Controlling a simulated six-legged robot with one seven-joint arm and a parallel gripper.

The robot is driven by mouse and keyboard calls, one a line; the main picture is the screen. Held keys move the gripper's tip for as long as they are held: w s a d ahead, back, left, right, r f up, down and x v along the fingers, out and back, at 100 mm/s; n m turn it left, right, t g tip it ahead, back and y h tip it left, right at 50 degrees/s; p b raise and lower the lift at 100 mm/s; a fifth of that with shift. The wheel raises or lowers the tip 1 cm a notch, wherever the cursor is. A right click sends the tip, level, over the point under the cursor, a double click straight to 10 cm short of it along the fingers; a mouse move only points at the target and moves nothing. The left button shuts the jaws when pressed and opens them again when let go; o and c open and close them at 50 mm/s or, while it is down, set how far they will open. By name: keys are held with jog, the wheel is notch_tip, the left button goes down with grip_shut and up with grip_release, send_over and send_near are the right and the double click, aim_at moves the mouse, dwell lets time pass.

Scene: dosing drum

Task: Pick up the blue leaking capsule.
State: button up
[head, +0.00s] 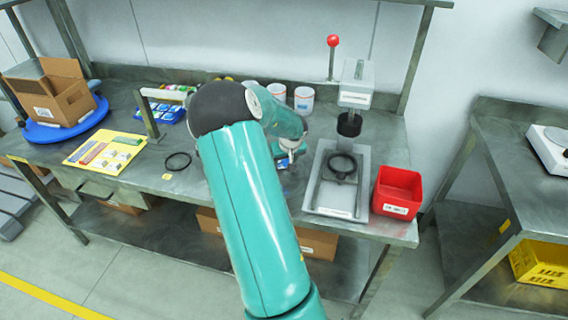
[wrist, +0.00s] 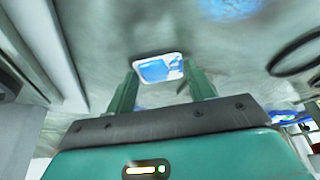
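A small white-edged capsule with a blue face (wrist: 157,69) lies on the grey metal bench in the wrist view. My gripper (wrist: 162,80) is open, with one finger on each side of the capsule's near edge. I cannot tell how far the fingertips are above the bench, and no finger clearly touches the capsule. A blue patch (wrist: 228,7) is on the bench beyond it, cut by the top edge. In the head view my gripper (head: 288,156) is low over the bench, left of the press, and my arm hides most of that spot.
A press (head: 354,95) with a grey tray (head: 325,198) stands right of my gripper, beside a red bin (head: 398,190). White cups (head: 304,98) stand behind. A black ring (head: 178,161), yellow board (head: 105,152) and cardboard box (head: 55,98) are to the left.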

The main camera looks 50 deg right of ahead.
jog(key=c, duration=0.6)
